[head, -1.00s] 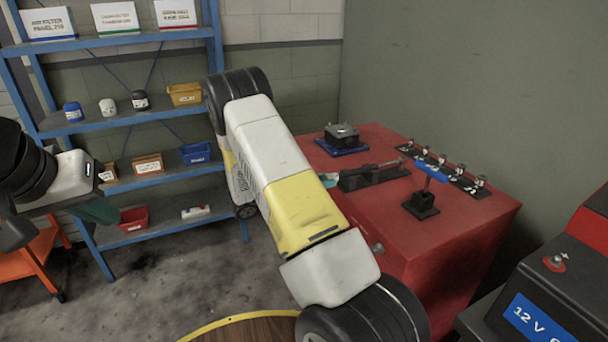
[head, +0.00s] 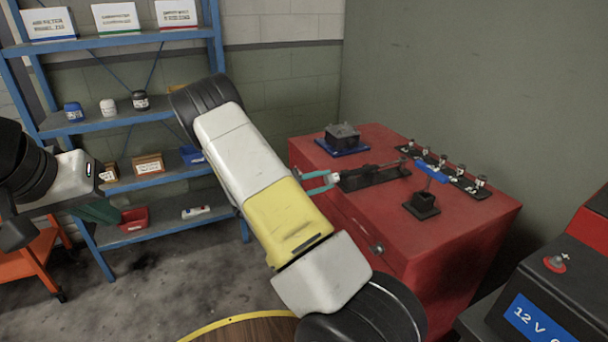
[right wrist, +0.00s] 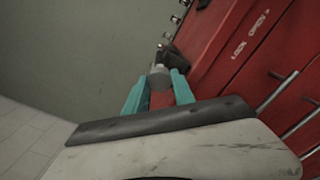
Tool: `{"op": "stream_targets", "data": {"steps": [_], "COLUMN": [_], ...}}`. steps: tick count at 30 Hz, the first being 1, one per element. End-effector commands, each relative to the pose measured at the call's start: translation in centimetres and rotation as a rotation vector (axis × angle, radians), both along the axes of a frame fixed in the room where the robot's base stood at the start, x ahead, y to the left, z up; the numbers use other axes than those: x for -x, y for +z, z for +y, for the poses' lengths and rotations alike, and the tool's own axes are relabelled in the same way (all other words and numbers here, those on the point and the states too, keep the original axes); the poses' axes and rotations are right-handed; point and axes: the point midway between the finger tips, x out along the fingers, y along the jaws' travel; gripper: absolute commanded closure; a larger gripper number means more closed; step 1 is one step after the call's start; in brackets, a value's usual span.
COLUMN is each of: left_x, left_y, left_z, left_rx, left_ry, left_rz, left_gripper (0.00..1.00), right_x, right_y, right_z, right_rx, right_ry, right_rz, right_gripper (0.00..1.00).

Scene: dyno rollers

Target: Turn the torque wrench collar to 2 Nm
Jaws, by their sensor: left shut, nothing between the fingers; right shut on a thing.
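The torque wrench (head: 388,166) lies along a black cradle (head: 362,180) on the red cabinet top. My right gripper (head: 333,177) has teal fingers at the wrench's left end. In the right wrist view, the fingers (right wrist: 158,90) are shut on both sides of the grey round collar (right wrist: 160,78). Its scale marks are too small to read. My left gripper (head: 85,192) is at the left edge of the head view, far from the cabinet.
The red cabinet (head: 440,240) also bears a dark block on a blue base (head: 342,138), a blue-handled tool on a black stand (head: 422,205) and a row of small fittings (head: 455,175). A blue shelf (head: 150,115) with bins stands behind. A battery unit (head: 540,315) is at right.

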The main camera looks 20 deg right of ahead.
Motion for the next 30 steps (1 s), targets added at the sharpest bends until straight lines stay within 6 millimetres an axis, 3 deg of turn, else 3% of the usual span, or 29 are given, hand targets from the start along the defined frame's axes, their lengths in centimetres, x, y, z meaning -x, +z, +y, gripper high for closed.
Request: {"op": "stream_targets", "data": {"steps": [15, 30], "left_x": [0.00, 0.00], "left_y": [0.00, 0.00], "left_z": [0.00, 0.00], "left_rx": [0.000, 0.000], "left_ry": [0.000, 0.000], "left_rz": [0.000, 0.000], "left_gripper": [1.00, 1.00], "right_x": [-0.03, 0.00], "right_y": [0.04, 0.04], "right_z": [0.03, -0.02], "right_rx": [-0.028, -0.035], "right_ry": [0.000, -0.001], "right_rz": [-0.361, -0.442], "right_gripper": [1.00, 1.00]}}
